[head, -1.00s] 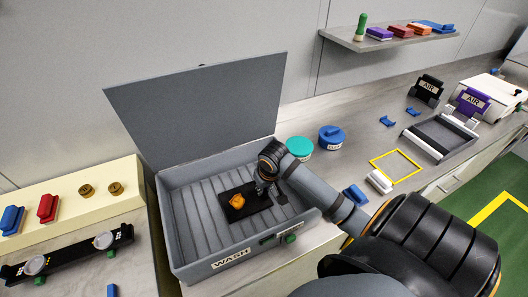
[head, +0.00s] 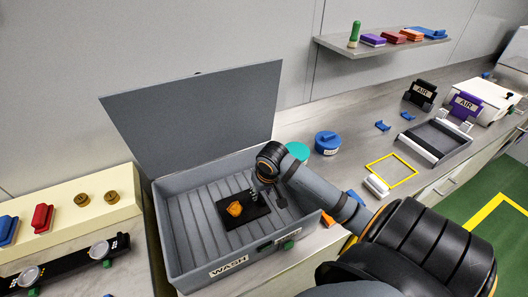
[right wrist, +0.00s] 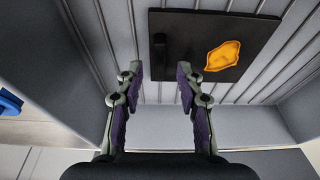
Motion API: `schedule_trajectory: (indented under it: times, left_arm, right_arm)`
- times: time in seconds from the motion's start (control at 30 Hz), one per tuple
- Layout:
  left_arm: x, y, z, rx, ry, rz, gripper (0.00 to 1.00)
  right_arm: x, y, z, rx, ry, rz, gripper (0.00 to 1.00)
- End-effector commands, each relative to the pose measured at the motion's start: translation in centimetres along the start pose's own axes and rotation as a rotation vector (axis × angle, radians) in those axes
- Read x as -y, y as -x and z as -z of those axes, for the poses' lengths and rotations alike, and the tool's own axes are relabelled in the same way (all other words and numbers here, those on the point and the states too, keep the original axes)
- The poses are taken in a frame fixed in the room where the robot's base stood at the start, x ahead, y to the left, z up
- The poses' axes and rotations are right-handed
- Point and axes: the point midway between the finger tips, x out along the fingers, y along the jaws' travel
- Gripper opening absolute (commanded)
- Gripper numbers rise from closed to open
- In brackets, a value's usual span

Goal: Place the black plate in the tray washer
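The black plate (head: 243,208), with an orange-yellow patch on it, lies on the ribbed floor of the grey tray washer (head: 185,235). The washer's lid (head: 195,115) stands raised and its front carries a WASH label. In the right wrist view the plate (right wrist: 200,20) shows its patch and a small dark upright handle (right wrist: 160,45). My right gripper (head: 266,192) is inside the washer above the plate's right part. The wrist view shows its fingers (right wrist: 160,75) apart with nothing between them, the handle just beyond the tips. My left gripper is out of view.
Green and blue round containers (head: 327,143) stand right of the washer. A yellow square outline (head: 391,170) and a grey tray with white ends (head: 435,142) lie farther right. A cream block with knobs (head: 70,215) is at left. The washer walls surround my gripper.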

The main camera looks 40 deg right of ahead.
Motion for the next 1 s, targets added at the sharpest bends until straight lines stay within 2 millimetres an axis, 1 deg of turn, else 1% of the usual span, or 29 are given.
schedule_trajectory:
  times: [0.03, 0.2, 0.3, 0.4, 0.53, 1.0]
  left_arm:
    - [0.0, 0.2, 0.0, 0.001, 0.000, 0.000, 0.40]
    - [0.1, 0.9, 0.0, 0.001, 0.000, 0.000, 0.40]
    - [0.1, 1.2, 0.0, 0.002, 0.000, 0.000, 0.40]
    - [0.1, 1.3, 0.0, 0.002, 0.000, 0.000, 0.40]
    - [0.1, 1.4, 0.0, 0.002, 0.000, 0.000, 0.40]
    - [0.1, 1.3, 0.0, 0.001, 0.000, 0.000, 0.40]
  right_arm:
    - [-0.1, 1.5, 0.2, -0.005, 0.006, -0.006, 0.37]
    - [-0.2, 5.7, 0.2, -0.004, 0.005, -0.007, 0.37]
    - [-0.1, 7.4, 0.1, -0.002, 0.004, -0.006, 0.37]
    - [-0.1, 8.3, 0.1, -0.001, 0.001, -0.004, 0.37]
    - [0.0, 8.8, 0.0, 0.000, 0.000, -0.001, 0.37]
    - [0.0, 8.7, 0.0, 0.000, -0.001, 0.000, 0.37]
